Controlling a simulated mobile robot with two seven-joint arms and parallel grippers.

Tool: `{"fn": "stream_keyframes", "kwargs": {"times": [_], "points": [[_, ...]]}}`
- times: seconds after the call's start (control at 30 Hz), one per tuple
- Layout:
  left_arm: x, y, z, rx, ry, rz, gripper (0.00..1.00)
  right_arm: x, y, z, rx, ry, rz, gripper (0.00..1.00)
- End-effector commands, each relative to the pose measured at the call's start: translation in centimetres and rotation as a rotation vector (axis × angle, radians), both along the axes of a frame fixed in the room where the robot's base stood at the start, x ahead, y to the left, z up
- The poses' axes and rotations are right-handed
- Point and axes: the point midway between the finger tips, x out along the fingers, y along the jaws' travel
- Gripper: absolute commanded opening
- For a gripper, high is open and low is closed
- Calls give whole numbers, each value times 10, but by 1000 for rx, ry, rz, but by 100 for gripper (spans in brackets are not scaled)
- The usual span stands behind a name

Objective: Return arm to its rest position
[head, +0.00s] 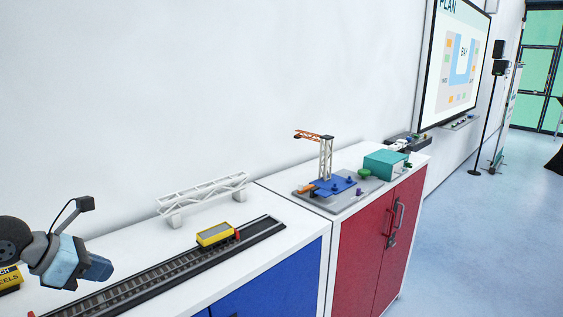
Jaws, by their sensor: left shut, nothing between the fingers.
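My left gripper (97,267) comes in from the left in the head view. It is shut and empty, held over the left part of the white counter (130,247). A dark rail track (150,279) runs along the counter beside it, apart from the gripper as far as I can tell. My right gripper is out of view.
A yellow wagon (215,235) stands on the track, with a white truss bridge (203,193) behind. On the red cabinet (375,250) stand a crane model (326,160) and a teal box (385,164). A yellow box (10,281) is partly cut off. Open floor lies right.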

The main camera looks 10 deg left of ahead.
Motion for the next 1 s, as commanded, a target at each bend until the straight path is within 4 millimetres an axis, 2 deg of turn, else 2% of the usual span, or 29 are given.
{"fn": "stream_keyframes", "kwargs": {"times": [0.07, 0.1, 0.2, 0.4, 0.53, 0.63, 0.67, 0.77, 0.87, 0.9, 1.0], "points": [[-1, -3, -1, -15, 0, -3, 0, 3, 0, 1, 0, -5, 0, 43], [-4, -21, -5, -118, -3, -17, 0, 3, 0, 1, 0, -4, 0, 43], [-9, -54, -3, -337, -17, -29, 0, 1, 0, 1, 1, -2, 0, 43], [-20, -102, 13, -846, -24, 35, 0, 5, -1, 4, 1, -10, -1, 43], [-23, -111, 27, -1274, -10, 193, 0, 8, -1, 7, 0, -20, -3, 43], [-23, -98, 24, -1628, 21, 421, 0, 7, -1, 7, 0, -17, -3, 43], [-23, -91, 19, -1726, 34, 505, 0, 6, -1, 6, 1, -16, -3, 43], [-27, -67, -12, -2010, 90, 837, 0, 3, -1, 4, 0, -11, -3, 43], [-41, -50, -59, -2202, 165, 1214, 0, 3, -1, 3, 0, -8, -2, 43], [-51, -46, -81, -2252, 200, 1375, 0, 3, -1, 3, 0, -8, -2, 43], [-80, -46, -132, -2304, 298, 1767, 0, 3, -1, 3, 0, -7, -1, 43]]}}
